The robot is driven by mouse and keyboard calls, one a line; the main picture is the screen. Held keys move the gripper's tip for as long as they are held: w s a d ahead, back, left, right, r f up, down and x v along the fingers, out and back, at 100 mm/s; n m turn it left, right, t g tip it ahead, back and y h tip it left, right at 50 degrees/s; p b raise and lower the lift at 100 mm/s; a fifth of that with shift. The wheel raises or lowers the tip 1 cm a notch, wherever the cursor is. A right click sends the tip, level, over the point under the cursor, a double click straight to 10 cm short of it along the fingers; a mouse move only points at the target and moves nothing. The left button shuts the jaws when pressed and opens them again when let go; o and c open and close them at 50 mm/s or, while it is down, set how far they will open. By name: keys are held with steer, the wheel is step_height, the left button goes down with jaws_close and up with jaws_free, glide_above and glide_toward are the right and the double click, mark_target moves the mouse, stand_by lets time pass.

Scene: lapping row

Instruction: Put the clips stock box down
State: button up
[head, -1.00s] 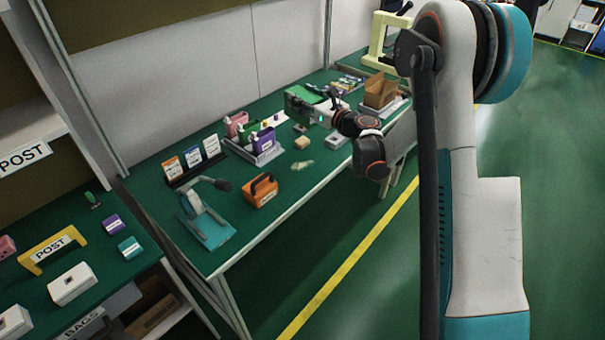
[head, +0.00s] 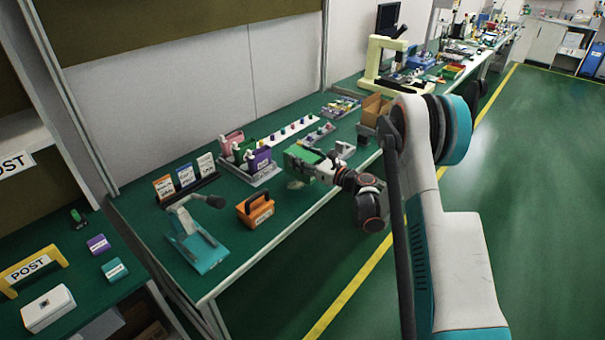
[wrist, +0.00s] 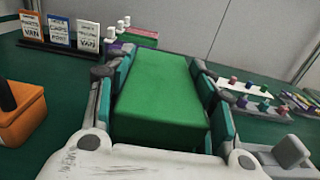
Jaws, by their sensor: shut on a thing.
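The clips stock box is a green box (wrist: 158,92) filling the middle of the wrist view. The two teal-padded fingers of my gripper (wrist: 165,100) are shut on its sides. In the head view the green box (head: 300,158) is held by my gripper (head: 313,166) over the green-topped bench (head: 262,235), just right of a grey tray of bottles. I cannot tell whether its underside touches the bench. My gripper covers part of the bench behind it.
A card rack (head: 196,190), an orange caddy (head: 256,210) and a teal lamp-like stand (head: 198,245) are to the left. A white strip with pegs (head: 297,130) lies behind. A cardboard box (head: 374,110) stands right.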

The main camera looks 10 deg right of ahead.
steer(key=shift+f+b, duration=0.8)
steer(key=shift+f, duration=1.55)
steer(key=shift+f, duration=0.15)
steer(key=o, duration=1.4)
steer(key=shift+s+d+r, duration=0.2)
steer(key=shift+s, duration=0.05)
steer(key=v, duration=1.1)
steer(key=shift+p, duration=0.45)
